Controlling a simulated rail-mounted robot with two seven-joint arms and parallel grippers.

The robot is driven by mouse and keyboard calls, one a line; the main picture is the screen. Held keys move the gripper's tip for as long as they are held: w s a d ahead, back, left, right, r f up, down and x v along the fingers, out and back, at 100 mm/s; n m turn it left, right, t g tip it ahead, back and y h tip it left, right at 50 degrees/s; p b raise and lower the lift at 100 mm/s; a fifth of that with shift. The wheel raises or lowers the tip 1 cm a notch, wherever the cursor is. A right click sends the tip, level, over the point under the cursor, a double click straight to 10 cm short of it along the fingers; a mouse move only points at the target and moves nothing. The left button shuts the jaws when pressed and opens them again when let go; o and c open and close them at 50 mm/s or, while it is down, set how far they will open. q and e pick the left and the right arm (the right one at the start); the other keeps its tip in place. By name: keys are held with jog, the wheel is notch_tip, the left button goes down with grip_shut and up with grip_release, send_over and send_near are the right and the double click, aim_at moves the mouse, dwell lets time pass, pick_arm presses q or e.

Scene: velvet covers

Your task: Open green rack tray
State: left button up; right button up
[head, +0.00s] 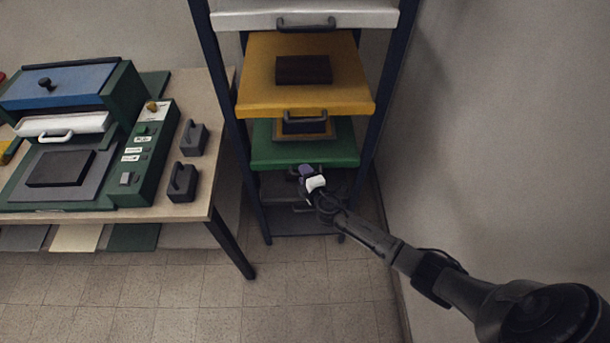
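The green rack tray (262,152) sits in the dark-framed rack below the yellow tray. It is at least partly slid out, since a strip of its top surface shows. A dark block on a tan board (318,131) lies on it, partly hidden by the yellow tray and its handle. My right gripper (306,176) is at the green tray's front edge, around where its handle is. The gripper covers most of that handle, and I cannot tell whether its fingers are closed on it. My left gripper is not in view.
The yellow tray (265,75), carrying a dark block (303,69), sticks out above the green one. A white tray (240,20) is higher up. Dark grey trays (278,188) are below. A table (190,210) with a press stands left; a wall is close on the right.

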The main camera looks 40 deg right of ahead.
dwell(0.3)
grip_shut()
dwell(0.4)
